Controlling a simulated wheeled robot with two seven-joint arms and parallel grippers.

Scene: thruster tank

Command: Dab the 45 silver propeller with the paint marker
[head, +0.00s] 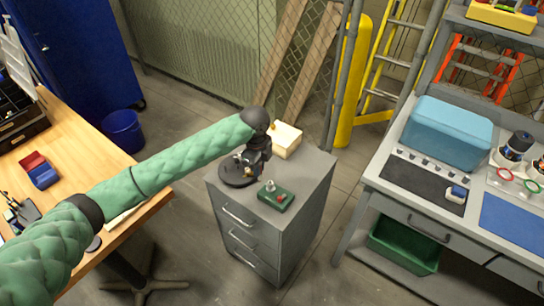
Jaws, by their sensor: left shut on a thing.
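My left gripper (252,166), black at the end of a green padded arm, is over the top of a grey drawer cabinet (267,232). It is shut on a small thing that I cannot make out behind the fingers. A round black base (236,174) stands on the cabinet close beside the gripper. I cannot tell whether they touch. I cannot clearly pick out the silver propeller or the paint marker at this size. My right gripper is not in view.
A green box with a red knob (276,196) and a cream block (287,142) share the cabinet top. The right bench holds a blue case (447,132), a dark mat (415,181) and a blue mat (512,222). A wooden table (85,143) is at left.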

